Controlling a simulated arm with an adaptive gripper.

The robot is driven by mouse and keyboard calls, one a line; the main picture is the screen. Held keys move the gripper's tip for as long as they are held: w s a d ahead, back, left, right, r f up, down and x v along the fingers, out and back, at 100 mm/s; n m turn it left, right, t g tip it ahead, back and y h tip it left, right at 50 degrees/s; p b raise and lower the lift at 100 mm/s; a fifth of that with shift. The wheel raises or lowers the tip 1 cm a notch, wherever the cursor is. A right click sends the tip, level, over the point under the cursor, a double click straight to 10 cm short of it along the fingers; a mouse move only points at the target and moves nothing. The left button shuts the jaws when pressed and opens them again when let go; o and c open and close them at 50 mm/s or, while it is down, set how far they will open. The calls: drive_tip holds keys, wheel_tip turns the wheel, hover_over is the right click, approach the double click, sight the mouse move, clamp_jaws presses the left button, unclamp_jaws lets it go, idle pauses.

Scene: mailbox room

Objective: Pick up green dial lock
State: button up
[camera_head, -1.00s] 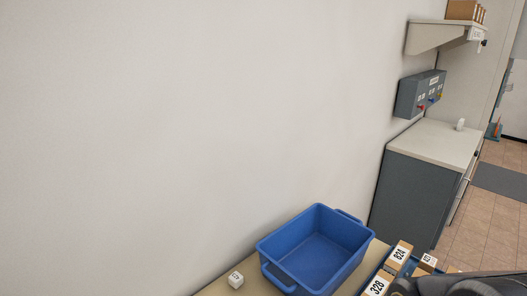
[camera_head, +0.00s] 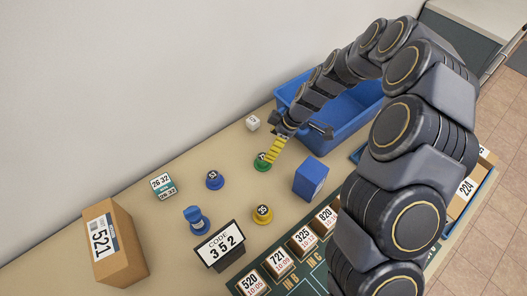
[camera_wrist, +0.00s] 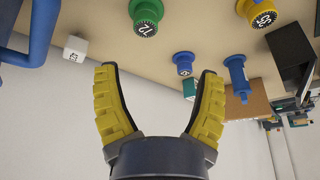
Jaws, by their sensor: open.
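The green dial lock (camera_head: 262,162) stands on the beige table, with a black numbered top. In the wrist view it shows at the top edge (camera_wrist: 146,14), partly cut off. My gripper (camera_head: 272,155) has yellow ridged fingers and is beside and partly over the green lock in the head view. In the wrist view its fingers (camera_wrist: 157,70) are spread apart with nothing between them, and the lock lies beyond their tips. I cannot tell whether a finger touches it.
Blue dial locks (camera_head: 214,180) and a yellow one (camera_head: 263,214) stand nearby. A blue box (camera_head: 310,178) is right of the green lock; a blue bin (camera_head: 350,128) stands behind. A white cube (camera_head: 253,122), code sign (camera_head: 219,245) and brown box (camera_head: 115,243) are also on the table.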

sight(263, 160)
drive_tip(key=shift+n, duration=0.5)
drive_tip(key=f, duration=0.1)
drive_tip(key=w+f, duration=0.1)
drive_tip(key=f, duration=0.2)
drive_tip(key=shift+w+d, duration=0.25)
drive_tip(key=shift+d, duration=0.05)
drive_tip(key=x, duration=0.7)
drive_tip(key=shift+w+a+f, duration=0.1)
drive_tip(key=shift+w+a, duration=0.1)
drive_tip(key=shift+a, duration=0.05)
drive_tip(key=c, duration=1.2)
